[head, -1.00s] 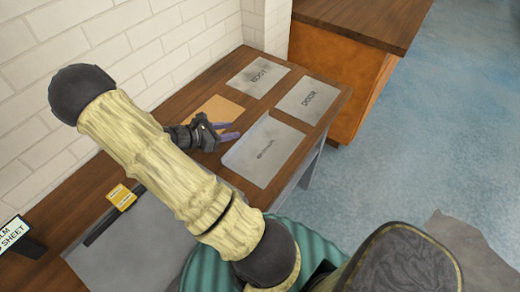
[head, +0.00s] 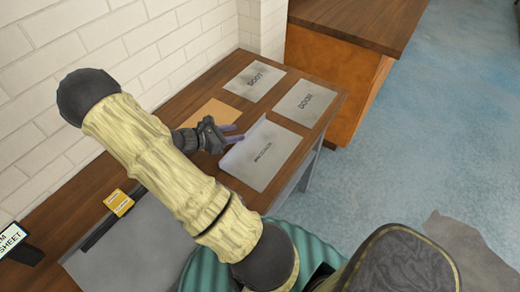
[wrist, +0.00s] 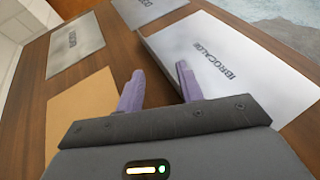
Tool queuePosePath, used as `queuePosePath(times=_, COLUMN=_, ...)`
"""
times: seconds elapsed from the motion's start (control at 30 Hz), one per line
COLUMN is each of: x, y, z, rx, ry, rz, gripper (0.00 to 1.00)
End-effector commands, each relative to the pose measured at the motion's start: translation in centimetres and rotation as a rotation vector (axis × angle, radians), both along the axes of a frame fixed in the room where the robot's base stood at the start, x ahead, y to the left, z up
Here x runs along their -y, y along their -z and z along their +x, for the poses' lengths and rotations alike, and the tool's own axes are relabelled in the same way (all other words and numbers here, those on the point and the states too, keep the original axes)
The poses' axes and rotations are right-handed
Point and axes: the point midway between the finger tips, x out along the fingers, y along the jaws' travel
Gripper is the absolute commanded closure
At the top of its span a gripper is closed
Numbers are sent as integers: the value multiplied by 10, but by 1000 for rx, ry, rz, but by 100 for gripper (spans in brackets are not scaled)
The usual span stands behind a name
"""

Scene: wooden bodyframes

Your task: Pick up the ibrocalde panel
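The ibrocalde panel (head: 263,154) is a flat grey-white sheet lying on the wooden table in the head view. In the wrist view the ibrocalde panel (wrist: 225,65) fills the right side, its printed name readable. My gripper (head: 234,133) is at the panel's left edge in the head view. In the wrist view my gripper (wrist: 158,82) has its two purple fingers spread apart with nothing between them. The right finger is at or over the panel's edge; I cannot tell whether it touches. The left finger is over bare wood.
Two similar grey panels lie farther back, one (head: 254,81) at the wall side and one (head: 304,103) at the right. A tan sheet (head: 217,113) lies beside my gripper.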

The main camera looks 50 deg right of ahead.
Motion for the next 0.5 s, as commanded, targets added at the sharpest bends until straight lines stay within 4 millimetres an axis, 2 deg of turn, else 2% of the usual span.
queuePosePath(times=0.3, x=38, y=16, z=-13, rx=-2, ry=1, rz=-2, gripper=63)
queuePosePath(times=0.5, x=40, y=17, z=-13, rx=1, ry=0, rz=0, gripper=63)
